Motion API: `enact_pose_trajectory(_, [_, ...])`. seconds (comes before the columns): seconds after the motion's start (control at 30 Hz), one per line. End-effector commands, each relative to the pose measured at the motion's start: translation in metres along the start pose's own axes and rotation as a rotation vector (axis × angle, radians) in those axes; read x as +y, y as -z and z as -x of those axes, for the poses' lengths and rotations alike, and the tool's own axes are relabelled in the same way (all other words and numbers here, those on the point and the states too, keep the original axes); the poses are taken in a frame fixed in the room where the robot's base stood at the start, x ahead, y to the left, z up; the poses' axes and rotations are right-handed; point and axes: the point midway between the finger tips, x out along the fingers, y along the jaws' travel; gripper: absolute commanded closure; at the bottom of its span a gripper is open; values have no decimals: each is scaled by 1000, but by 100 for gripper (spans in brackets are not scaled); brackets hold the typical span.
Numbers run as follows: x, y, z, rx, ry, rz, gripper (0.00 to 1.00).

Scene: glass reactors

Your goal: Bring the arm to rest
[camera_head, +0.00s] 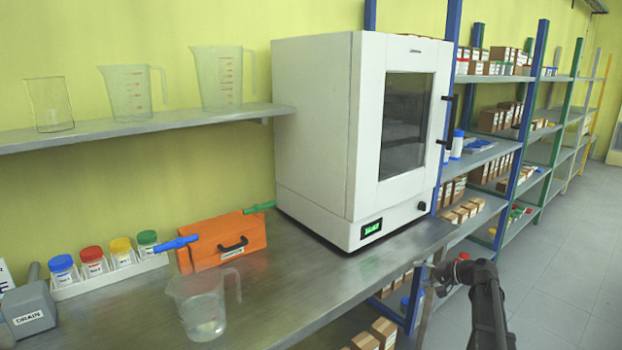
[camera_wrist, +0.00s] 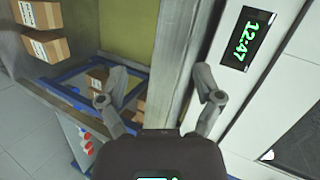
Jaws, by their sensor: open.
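My arm with its gripper (camera_head: 436,277) shows at the lower right of the head view, just off the front edge of the bench and below the white cabinet (camera_head: 330,130). In the wrist view my gripper (camera_wrist: 158,88) has its two fingers spread wide, with nothing between them. Behind the fingers are the metal bench edge (camera_wrist: 180,60) and a blue-framed shelf with boxes. The cabinet's green clock display (camera_wrist: 250,38) is close to the right finger in the wrist view, with no clear contact.
A beaker (camera_head: 203,312) stands near the bench's front edge. Jugs sit on a wall shelf (camera_head: 150,127). Shelving stands right of the cabinet; the floor (camera_head: 575,290) is clear.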

Motion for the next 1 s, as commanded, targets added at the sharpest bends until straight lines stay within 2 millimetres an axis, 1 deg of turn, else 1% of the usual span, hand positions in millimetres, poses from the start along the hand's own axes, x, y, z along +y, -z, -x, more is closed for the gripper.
enact_pose_trajectory(0.03, [2, -32, -13, -37, -56, 25, 16])
enact_pose_trajectory(0.07, [4, -45, -19, -58, -92, 39, 16])
enact_pose_trajectory(0.1, [7, -63, -26, -84, -138, 58, 16])
enact_pose_trajectory(0.17, [12, -88, -36, -122, -209, 88, 16])
enact_pose_trajectory(0.2, [15, -105, -41, -147, -255, 109, 16])
enact_pose_trajectory(0.33, [28, -158, -52, -222, -407, 177, 16])
enact_pose_trajectory(0.5, [45, -222, -53, -309, -607, 271, 16])
enact_pose_trajectory(0.6, [54, -252, -48, -349, -718, 325, 16])
enact_pose_trajectory(0.7, [60, -273, -42, -376, -805, 367, 16])
enact_pose_trajectory(0.8, [65, -289, -36, -395, -874, 401, 16])
enact_pose_trajectory(1.0, [71, -313, -24, -421, -984, 457, 16])
